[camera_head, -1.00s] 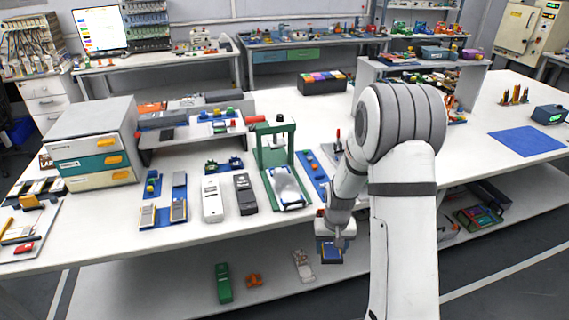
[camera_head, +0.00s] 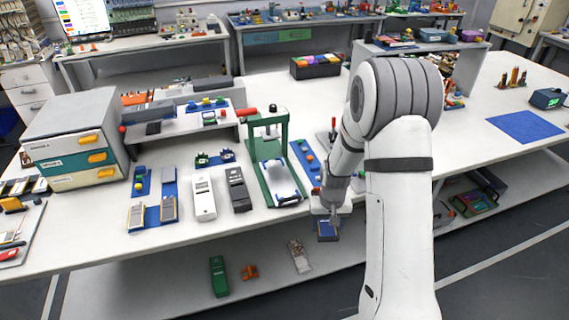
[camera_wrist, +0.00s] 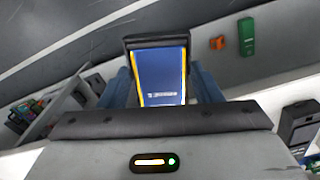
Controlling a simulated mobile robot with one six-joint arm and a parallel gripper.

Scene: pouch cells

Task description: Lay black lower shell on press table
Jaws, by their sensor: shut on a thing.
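My gripper (camera_head: 327,220) is shut on a black shell (camera_wrist: 155,41) with a blue, yellow-edged panel in it. The shell hangs in front of the bench's front edge, and its blue face also shows in the head view (camera_head: 327,231). In the wrist view the fingers (camera_wrist: 160,88) sit on both sides of the shell. The green press (camera_head: 250,152) stands on the bench, left of and behind my gripper. A whitish, glossy piece (camera_head: 281,180) lies on its table. My gripper is apart from the press.
A white device (camera_head: 203,198) and a black device (camera_head: 238,189) lie left of the press. A blue strip with small parts (camera_head: 306,160) lies right of it. The lower shelf holds a green device (camera_head: 218,276) and an orange part (camera_head: 249,272). The bench right of my arm is mostly clear.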

